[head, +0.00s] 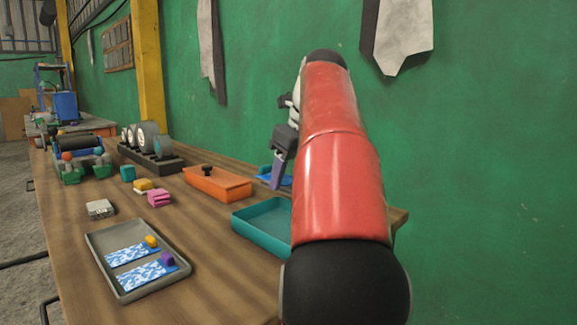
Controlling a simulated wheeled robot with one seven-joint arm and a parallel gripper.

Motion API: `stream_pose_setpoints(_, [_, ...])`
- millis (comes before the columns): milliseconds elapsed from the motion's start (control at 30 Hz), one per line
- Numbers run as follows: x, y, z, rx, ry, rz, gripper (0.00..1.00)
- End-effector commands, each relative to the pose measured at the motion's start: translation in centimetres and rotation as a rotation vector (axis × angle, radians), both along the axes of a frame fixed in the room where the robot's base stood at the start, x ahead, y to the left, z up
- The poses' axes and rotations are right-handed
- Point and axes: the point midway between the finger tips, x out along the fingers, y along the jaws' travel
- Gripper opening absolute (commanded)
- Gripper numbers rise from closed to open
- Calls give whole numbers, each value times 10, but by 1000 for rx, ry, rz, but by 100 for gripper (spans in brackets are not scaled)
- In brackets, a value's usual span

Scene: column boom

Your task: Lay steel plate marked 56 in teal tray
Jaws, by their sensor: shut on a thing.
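The teal tray (240,223) lies on the wooden bench near its right side. Its inside looks empty where it shows; my red arm covers its right part. My gripper (284,150) is beyond the tray, above the far right of the bench. It is shut on a flat grey-violet piece (278,172) that hangs steeply below the jaws and looks like the steel plate. No number can be read on it at this size. A blue item (287,180) shows behind the piece, partly hidden by it and my arm.
An orange box (218,184) with a black knob stands left of the teal tray. A grey tray (118,283) with blue-white patterned cards is at the front. A small silver block (100,209), pink blocks (159,198) and a rack of wheels (150,155) stand farther left. A green wall borders the bench.

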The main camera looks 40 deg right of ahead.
Motion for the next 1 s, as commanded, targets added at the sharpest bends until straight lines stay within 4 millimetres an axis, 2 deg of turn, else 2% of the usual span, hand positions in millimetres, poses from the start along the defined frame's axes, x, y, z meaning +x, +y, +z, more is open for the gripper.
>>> stream_pose_setpoints(300, [0, 0, -40, -2, -2, -1, 6])
stream_pose_setpoints(600, [0, 1, -70, -2, -2, 1, 6])
stream_pose_setpoints(800, [0, 1, -84, -2, -2, 1, 6])
stream_pose_setpoints(1000, [0, 0, -88, -1, -3, 1, 6])
